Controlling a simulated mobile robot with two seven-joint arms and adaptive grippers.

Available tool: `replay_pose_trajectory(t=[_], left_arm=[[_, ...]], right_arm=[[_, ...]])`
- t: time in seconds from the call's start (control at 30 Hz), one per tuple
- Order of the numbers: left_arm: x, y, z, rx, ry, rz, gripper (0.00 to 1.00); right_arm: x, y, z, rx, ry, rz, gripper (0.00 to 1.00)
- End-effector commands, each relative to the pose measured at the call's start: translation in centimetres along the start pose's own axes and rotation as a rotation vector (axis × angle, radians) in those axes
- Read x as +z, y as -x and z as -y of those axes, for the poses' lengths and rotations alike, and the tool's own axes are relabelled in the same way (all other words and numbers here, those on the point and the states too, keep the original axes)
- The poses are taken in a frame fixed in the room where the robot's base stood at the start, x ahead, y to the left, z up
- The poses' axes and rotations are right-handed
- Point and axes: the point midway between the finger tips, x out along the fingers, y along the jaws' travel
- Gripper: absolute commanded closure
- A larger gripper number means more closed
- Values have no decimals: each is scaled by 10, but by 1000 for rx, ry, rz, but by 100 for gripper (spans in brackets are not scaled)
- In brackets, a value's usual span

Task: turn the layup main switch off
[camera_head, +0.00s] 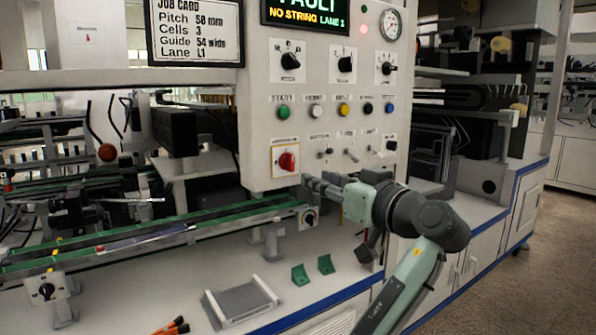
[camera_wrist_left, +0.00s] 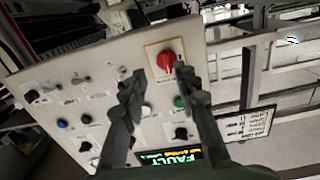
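The main switch is a red rotary knob (camera_head: 288,160) on a white plate with a yellow border, low on the left of the grey control panel (camera_head: 262,110). Its setting is too small to read. My left gripper (camera_head: 307,183) is just right of and below the knob in the head view. In the left wrist view the red knob (camera_wrist_left: 166,60) shows just beyond the fingertips of my left gripper (camera_wrist_left: 159,80), towards the right finger. The fingers are apart with nothing between them. I see no clear contact with the knob. My right gripper is in neither view.
Coloured buttons (camera_head: 315,111) and black selector knobs (camera_head: 290,62) sit above the switch. A display (camera_head: 306,15) reads FAULT, NO STRING LANE 1. A green-edged conveyor rail (camera_head: 215,222) runs below left. A grey tray (camera_head: 240,303) and green brackets (camera_head: 301,275) lie on the bench.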

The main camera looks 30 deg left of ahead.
Motion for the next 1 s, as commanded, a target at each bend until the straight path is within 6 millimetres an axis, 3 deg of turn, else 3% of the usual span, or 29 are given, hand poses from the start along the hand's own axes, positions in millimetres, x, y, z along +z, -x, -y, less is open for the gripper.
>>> replay_pose_trajectory(t=[0.13, 0.6, 0.93, 1.0], left_arm=[[-18, -4, 8, -30, 46, -21, 70], [-18, -69, 9, -28, 40, -21, 70], [-16, -74, 9, -26, 41, -19, 70], [-16, -74, 9, -26, 41, -19, 77]], right_arm=[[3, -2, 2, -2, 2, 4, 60], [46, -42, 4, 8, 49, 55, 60], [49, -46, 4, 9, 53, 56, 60], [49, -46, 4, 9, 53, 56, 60]])
